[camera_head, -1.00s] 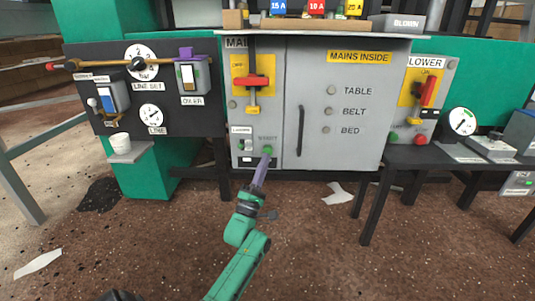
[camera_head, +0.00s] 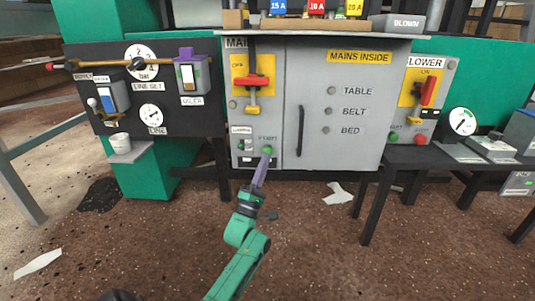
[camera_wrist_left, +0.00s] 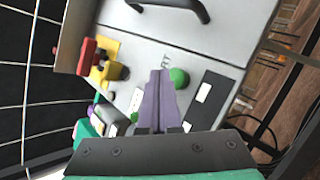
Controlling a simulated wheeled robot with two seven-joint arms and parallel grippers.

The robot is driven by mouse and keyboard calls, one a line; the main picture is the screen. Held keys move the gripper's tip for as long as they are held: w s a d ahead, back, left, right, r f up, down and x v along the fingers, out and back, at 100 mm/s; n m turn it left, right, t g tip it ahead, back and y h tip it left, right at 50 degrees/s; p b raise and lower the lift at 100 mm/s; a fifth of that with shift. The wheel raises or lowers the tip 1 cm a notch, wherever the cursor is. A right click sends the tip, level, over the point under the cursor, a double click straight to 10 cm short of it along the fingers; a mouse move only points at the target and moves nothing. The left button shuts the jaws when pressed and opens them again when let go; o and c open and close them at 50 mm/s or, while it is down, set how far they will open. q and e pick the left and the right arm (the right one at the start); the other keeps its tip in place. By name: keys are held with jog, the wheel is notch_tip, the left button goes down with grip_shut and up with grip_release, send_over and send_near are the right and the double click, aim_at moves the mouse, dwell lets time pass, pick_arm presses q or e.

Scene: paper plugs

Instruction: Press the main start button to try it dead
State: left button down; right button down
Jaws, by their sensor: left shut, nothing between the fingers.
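The green start button (camera_head: 267,150) sits low on the grey main panel (camera_head: 255,125), beside a START label. In the left wrist view the round green button (camera_wrist_left: 180,77) shows just right of my fingertips. My left gripper (camera_head: 266,158), with purple fingers, is shut and empty, its tip at the lower edge of the button. It also shows in the left wrist view (camera_wrist_left: 160,75). I cannot tell whether the tip touches the button. The red main switch handle (camera_head: 251,82) lies across its yellow plate above. My right gripper is not in view.
A grey cabinet door with a black handle (camera_head: 300,130) adjoins the main panel. A blower panel (camera_head: 437,75) with a red handle stands to the right, above a dark table (camera_head: 400,157). A dark gauge board (camera_head: 125,118) is on the left. The floor in front is mostly clear.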

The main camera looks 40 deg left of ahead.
pick_arm(q)
jog(key=shift+w+a, duration=0.3)
jog(key=shift+w, duration=0.05)
jog(key=shift+w+a+b, duration=0.3)
jog(key=shift+w+b, duration=0.1)
jog(key=shift+b, duration=0.1)
dwell(0.7)
jog(key=shift+s+d+p, duration=0.6)
jog(key=shift+s+p, duration=0.15)
jog(key=shift+p, duration=0.1)
